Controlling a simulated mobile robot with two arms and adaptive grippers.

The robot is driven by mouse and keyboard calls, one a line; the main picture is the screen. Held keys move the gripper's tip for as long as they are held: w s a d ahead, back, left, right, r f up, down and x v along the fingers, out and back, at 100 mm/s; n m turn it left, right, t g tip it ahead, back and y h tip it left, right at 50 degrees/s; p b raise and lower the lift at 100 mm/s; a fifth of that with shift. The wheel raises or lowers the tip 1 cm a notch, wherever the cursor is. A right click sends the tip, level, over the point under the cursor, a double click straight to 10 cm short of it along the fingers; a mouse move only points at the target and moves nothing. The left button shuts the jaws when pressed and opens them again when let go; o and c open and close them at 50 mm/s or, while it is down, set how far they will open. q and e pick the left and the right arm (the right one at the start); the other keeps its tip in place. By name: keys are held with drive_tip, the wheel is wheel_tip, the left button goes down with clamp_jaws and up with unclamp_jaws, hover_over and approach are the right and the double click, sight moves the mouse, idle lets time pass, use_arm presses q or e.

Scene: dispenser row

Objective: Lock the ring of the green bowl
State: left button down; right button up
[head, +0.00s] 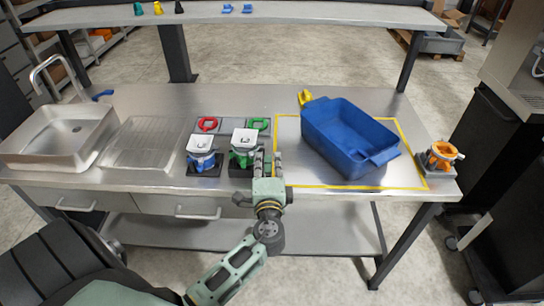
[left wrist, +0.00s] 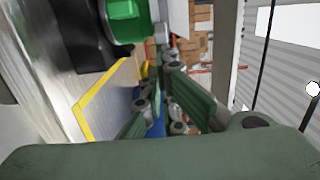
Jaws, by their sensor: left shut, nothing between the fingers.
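The green bowl (head: 240,157) stands upright on a black base, with a white square piece (head: 245,138) on top. Its green side also shows at the top of the left wrist view (left wrist: 122,22). A green ring-shaped part (head: 258,124) lies on a grey plate just behind it; I cannot tell whether this is the bowl's ring. My left gripper (head: 267,160) is shut and empty, close to the right side of the green bowl. Its fingers show in the left wrist view (left wrist: 165,110). I cannot tell whether it touches the bowl. My right gripper is not in view.
A similar blue unit (head: 202,158) stands left of the green one, with a red ring (head: 207,124) behind. A blue bin (head: 345,135) stands inside yellow tape at right. An orange unit (head: 441,155) sits at the bench's right end. A sink (head: 55,140) is at left.

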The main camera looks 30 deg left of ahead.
use_arm(q)
drive_tip(key=shift+s+a+f+m+t+h+b, duration=0.1)
drive_tip(key=shift+s+a+m+t+h+b, duration=0.1)
drive_tip(key=shift+s+m+t+h, duration=0.25)
drive_tip(key=shift+s+a+m+t+h+b, duration=0.15)
drive_tip(key=shift+s+m+h, duration=0.2)
drive_tip(key=shift+h, duration=0.3)
drive_tip(key=shift+s, duration=0.3)
drive_tip(key=shift+s+a, duration=0.1)
